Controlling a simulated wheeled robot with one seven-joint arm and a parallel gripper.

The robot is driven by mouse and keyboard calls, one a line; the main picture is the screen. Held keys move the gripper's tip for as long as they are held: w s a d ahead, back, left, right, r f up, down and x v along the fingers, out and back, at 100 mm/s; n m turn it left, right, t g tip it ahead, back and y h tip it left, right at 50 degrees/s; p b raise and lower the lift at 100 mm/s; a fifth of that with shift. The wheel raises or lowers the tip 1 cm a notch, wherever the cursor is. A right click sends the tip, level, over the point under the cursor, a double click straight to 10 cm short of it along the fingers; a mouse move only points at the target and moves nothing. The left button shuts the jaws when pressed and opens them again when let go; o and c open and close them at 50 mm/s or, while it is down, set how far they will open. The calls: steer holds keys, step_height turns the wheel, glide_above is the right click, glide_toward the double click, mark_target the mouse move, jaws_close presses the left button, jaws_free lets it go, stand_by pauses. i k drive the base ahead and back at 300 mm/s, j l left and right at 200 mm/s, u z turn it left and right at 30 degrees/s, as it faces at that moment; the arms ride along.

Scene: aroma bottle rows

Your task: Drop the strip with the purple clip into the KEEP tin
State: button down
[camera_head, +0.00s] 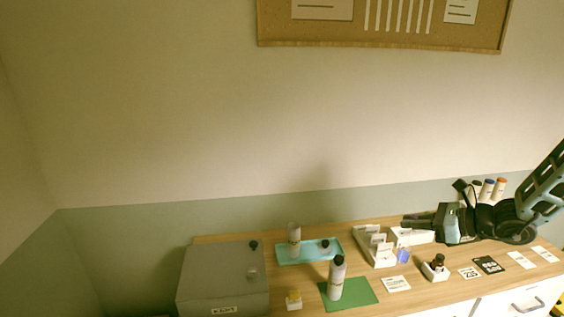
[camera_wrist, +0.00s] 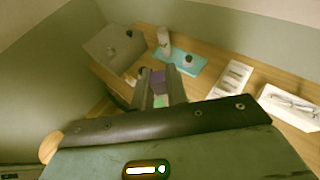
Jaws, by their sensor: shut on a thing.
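My gripper (camera_wrist: 160,88) is shut on a small purple clip (camera_wrist: 158,77), which shows between the two fingers in the wrist view. The strip itself cannot be made out. In the head view my gripper (camera_head: 408,221) reaches in from the right, above the back of the table, with its fingers pointing left. A grey metal box (camera_head: 205,273) stands at the table's left end; the small label (camera_head: 224,310) on its front is hard to read, perhaps KEEP. It also shows in the wrist view (camera_wrist: 100,44), beyond the fingers and apart from them.

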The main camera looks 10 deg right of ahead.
mark_target(294, 253)
steer(key=i+j, duration=0.3)
steer(key=j, duration=0.15)
steer(key=i+j, duration=0.25)
steer(key=j, duration=0.2)
steer(key=i+j, duration=0.3)
steer(key=j, duration=0.1)
